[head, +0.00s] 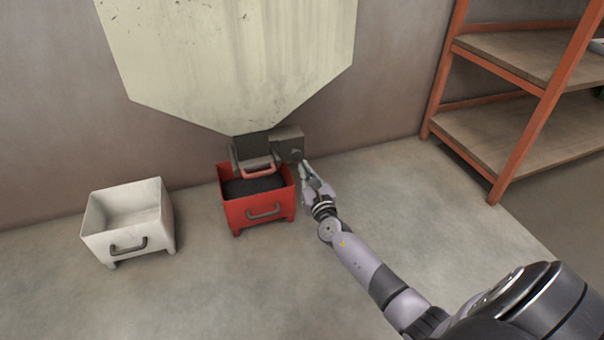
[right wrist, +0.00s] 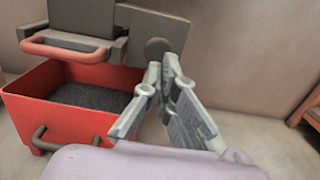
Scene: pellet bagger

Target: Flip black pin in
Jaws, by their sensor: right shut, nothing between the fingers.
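The black pin appears to be the dark round knob (head: 297,155) on the right side of the grey outlet box (head: 287,136) under the hopper. In the right wrist view it shows as a dark disc (right wrist: 158,47), partly covered by my fingertips. My right gripper (head: 305,168) is just right of and below the knob, fingers closed together and empty. In the right wrist view its fingertips (right wrist: 163,68) meet just in front of the disc; I cannot tell whether they touch it. My left gripper is not in view.
A red bin (head: 262,213) with dark pellets stands under the outlet, left of my right gripper. A red handle (head: 258,173) is on the outlet front. A pale empty bin (head: 150,245) stands at left. An orange-framed shelf (head: 524,130) stands at right. The floor between is clear.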

